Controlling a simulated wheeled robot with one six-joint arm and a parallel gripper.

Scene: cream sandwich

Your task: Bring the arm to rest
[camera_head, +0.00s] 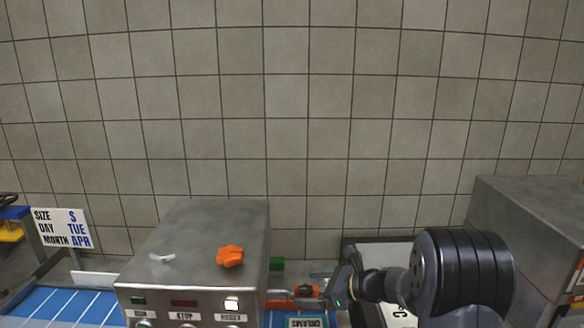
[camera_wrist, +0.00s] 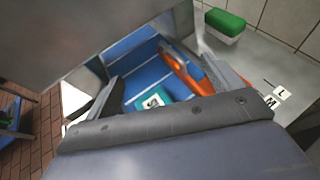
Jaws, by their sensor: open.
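My arm reaches in from the right in the head view, over the area beside the metal machine box. My gripper (camera_head: 343,287) is at its left end, close to the right side of an orange and dark part (camera_head: 306,291). In the wrist view my gripper (camera_wrist: 166,88) has its fingers apart, with blue surface showing between them. An orange piece (camera_wrist: 187,70) shows beyond, near the right finger; whether it touches is unclear. I see nothing held. The dark gripper body hides the lower part of the wrist view.
The metal box (camera_head: 205,235) carries an orange knob-like piece (camera_head: 230,257) and a small white piece (camera_head: 162,257). A blue striped belt (camera_head: 50,307) lies left. A teal label (camera_wrist: 153,101) and green block (camera_wrist: 225,27) are near. Another metal box (camera_head: 530,225) stands right. Space above is clear.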

